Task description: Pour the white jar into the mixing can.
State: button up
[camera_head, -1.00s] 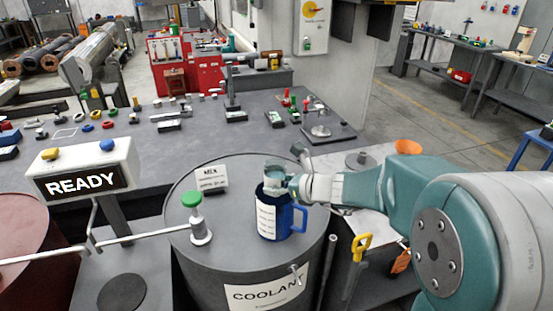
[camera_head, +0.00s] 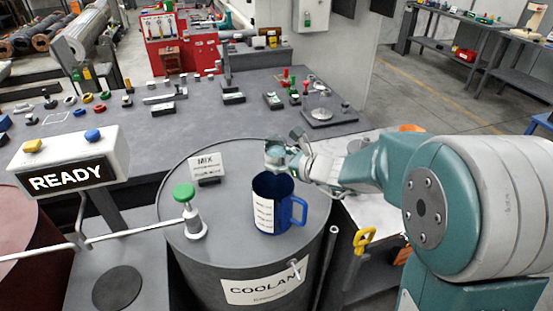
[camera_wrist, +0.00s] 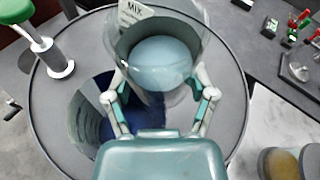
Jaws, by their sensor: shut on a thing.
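My gripper (camera_wrist: 160,100) is shut on the jar (camera_wrist: 150,84), which looks clear-walled with pale blue-white contents in the wrist view. In the head view my gripper (camera_head: 283,155) holds the jar just above and behind the rim of the blue mixing can (camera_head: 264,212). The jar is small and partly hidden by the fingers there; I cannot tell its exact tilt. The can stands upright on the coolant barrel, with a white label and a handle at right. In the wrist view the can (camera_wrist: 92,118) is below and left of the jar, partly covered by it and my gripper.
The barrel top (camera_head: 235,245) also carries a MIX sign (camera_head: 208,167) and a green-knobbed pump (camera_head: 188,205) at left. A READY box (camera_head: 68,172) stands at the left. A bench (camera_head: 240,118) with small parts lies behind. A yellow handle (camera_head: 363,238) is at the right.

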aim_at(280, 143)
jog(key=shift+w+d+f+n+t, duration=0.15)
jog(key=shift+w+f+n+t, duration=0.15)
jog(key=shift+n+t, duration=0.15)
jog(key=shift+w+f+n+t+y, duration=0.25)
jog(key=shift+w+n+t+y, duration=0.1)
jog(key=shift+n, duration=0.3)
jog(key=shift+w+f+n+t+y, duration=0.3)
jog(key=shift+n+t, duration=0.3)
jog(key=shift+n, duration=0.3)
jog(key=shift+w+d+r+n+t+y, duration=0.15)
jog(key=shift+r+n+t+y, duration=0.35)
jog(key=shift+n, duration=0.5)
jog(key=shift+w+r+n+t+y, duration=0.15)
jog(key=shift+r+n+t+y, duration=0.25)
jog(key=shift+r+n, duration=0.45)
jog(key=shift+s+r+n+y, duration=0.1)
jog(key=shift+r+n+y, duration=0.45)
jog(key=shift+n, duration=0.55)
jog(key=shift+s+r+n+y, duration=0.1)
jog(key=shift+r+n+y, duration=0.1)
jog(key=shift+n+y, duration=0.7)
jog(key=shift+r+n+y, duration=0.4)
jog(key=shift+n+y, duration=0.1)
jog(key=shift+n, duration=0.75)
jog(key=shift+g, duration=0.3)
